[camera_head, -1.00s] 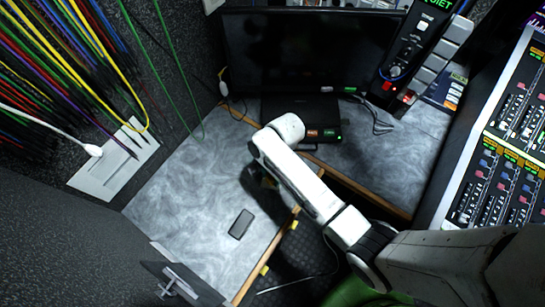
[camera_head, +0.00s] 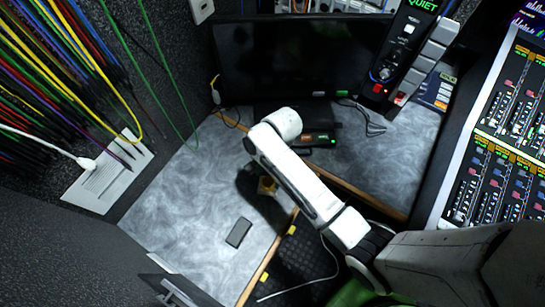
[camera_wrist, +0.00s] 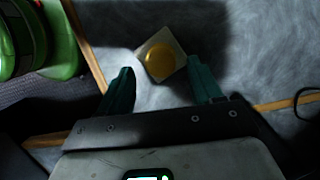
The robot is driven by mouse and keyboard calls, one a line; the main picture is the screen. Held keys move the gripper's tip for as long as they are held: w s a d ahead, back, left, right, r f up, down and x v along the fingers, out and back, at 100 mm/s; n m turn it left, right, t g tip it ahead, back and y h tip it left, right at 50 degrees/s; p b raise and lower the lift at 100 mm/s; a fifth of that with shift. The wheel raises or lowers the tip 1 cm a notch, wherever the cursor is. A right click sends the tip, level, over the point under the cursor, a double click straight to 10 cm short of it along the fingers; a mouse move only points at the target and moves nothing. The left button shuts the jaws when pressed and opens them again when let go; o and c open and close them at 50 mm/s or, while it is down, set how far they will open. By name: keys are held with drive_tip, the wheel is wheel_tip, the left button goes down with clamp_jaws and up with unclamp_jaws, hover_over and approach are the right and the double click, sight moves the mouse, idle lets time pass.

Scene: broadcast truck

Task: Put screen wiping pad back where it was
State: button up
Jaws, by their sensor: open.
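A small square pale pad with a round yellow top, which looks like the screen wiping pad (camera_wrist: 176,46), lies on the grey counter in the wrist view. In the head view its yellow part (camera_head: 266,184) shows beside my arm, partly hidden by it. My gripper (camera_wrist: 159,66) is open, with one dark green finger on each side of the view. The pad lies ahead of the gap between the fingertips, and nothing is held. I cannot tell the height of the fingertips above the counter. The dark screen (camera_head: 300,58) stands at the back of the counter.
A dark phone-like slab (camera_head: 239,232) lies on the counter left of my arm. A black box with lit buttons (camera_head: 316,139) sits before the screen. A wooden edge (camera_head: 262,268) borders the counter. A mixing console (camera_head: 500,140) is at right.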

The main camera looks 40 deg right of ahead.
drive_tip(key=v, duration=0.8)
drive_tip(key=s+d+r+n+t+h, duration=0.1)
drive_tip(key=s+d+n, duration=0.1)
drive_tip(key=s+n, duration=0.5)
drive_tip(key=s+d+r+n+h, duration=0.2)
drive_tip(key=s+d+n, duration=0.1)
drive_tip(key=s+n, duration=0.4)
drive_tip(key=s, duration=0.3)
drive_tip(key=shift+n+t, duration=0.3)
drive_tip(key=shift+t, duration=0.1)
drive_tip(key=shift+s+r, duration=0.1)
drive_tip(key=shift+s, duration=0.05)
drive_tip(key=shift+c, duration=0.5)
idle(0.5)
